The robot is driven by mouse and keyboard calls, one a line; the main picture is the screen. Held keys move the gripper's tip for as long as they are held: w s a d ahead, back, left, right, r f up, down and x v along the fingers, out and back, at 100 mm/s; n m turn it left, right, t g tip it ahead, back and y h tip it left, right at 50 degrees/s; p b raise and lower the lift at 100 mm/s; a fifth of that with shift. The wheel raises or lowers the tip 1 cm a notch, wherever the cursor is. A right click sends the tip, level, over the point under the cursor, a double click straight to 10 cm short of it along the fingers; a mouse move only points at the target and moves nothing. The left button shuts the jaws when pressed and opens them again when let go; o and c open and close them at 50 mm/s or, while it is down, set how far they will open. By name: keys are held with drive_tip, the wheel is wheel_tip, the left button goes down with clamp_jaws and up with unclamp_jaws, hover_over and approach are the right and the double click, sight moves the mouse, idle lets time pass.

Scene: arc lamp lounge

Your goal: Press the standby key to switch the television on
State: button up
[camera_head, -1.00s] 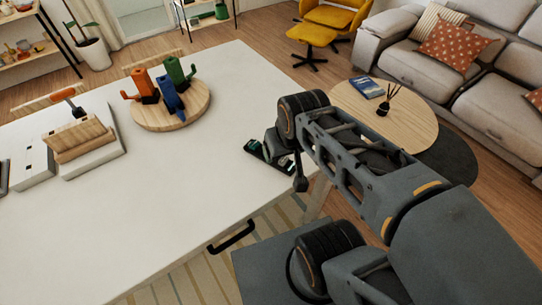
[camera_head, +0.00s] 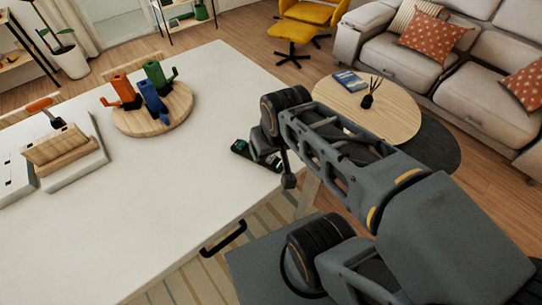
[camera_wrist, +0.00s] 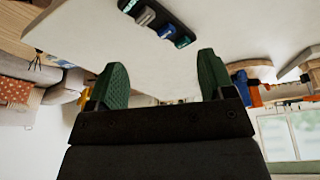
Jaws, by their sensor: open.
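A dark key panel (camera_wrist: 160,22) lies on the white tabletop at the top of the wrist view. It carries several small keys, among them a pale grey one, a teal one and a blue one. I cannot tell which is the standby key. In the head view the panel (camera_head: 240,149) lies near the table's right edge, partly hidden by my arm. My gripper (camera_wrist: 162,76) is open and empty, its two green-padded fingers apart, with the panel beyond them. In the head view my wrist hides most of the gripper. No television is in view.
The white table (camera_head: 150,215) has a round wooden board (camera_head: 180,112) with orange, blue and green objects, and a pale box with a wooden block (camera_head: 62,147) at left. The table's front middle is clear. A round coffee table (camera_head: 400,120) and a sofa (camera_head: 400,65) stand right.

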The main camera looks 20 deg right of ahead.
clamp_jaws()
idle(0.5)
idle(1.0)
